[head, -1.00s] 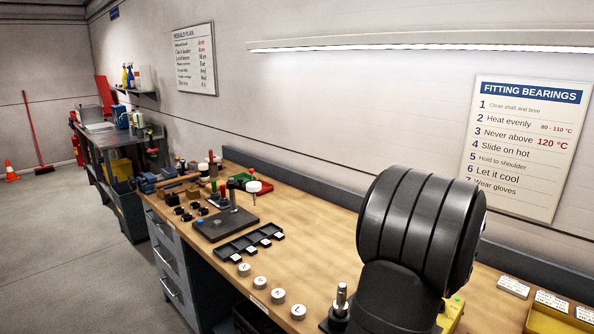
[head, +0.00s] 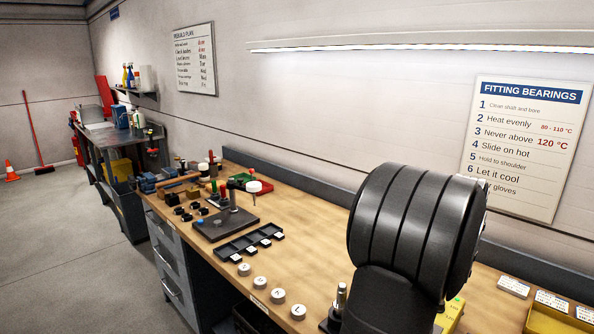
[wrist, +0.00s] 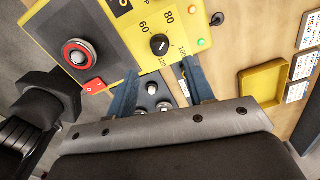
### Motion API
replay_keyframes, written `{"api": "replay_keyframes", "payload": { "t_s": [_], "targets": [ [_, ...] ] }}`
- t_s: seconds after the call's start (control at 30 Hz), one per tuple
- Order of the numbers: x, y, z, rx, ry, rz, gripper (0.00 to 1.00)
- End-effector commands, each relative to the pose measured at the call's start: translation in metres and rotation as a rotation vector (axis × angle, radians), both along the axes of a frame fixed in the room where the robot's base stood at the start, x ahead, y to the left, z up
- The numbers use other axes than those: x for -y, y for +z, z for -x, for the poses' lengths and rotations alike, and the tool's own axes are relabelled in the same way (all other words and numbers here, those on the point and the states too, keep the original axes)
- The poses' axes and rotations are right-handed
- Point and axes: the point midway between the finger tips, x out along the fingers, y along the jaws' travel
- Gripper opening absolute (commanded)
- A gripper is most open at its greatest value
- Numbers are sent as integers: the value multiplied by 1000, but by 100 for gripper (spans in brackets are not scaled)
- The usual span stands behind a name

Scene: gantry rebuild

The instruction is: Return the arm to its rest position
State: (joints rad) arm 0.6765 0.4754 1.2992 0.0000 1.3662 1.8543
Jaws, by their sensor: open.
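My gripper (wrist: 160,68) shows in the wrist view, with two blue fingers spread apart and nothing between them. It is above or in front of a yellow control box (wrist: 135,35) with a temperature dial (wrist: 159,44). I cannot tell the distance between them. Dark parts with silver round tops (wrist: 152,88) show between and below the fingers. In the head view my dark, ribbed arm link fills the lower right and hides my gripper and most of the yellow box (head: 452,314).
A yellow tray (wrist: 262,82) and white cards (wrist: 303,65) lie right of the box. A metal post (head: 340,298) stands left of my arm. Several white round pieces (head: 278,296), a black tray (head: 250,243) and a dark plate (head: 222,224) lie further left. Bare bench (head: 310,225) lies between.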

Motion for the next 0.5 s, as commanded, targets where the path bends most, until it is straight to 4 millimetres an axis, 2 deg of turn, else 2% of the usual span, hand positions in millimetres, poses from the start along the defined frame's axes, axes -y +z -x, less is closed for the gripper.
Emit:
{"api": "replay_keyframes", "payload": {
  "t_s": [0.1,0.5],
  "targets": [
    [1,25,-1,3,0,3,48],
    [0,105,0,3,0,3,48]
  ]
}}
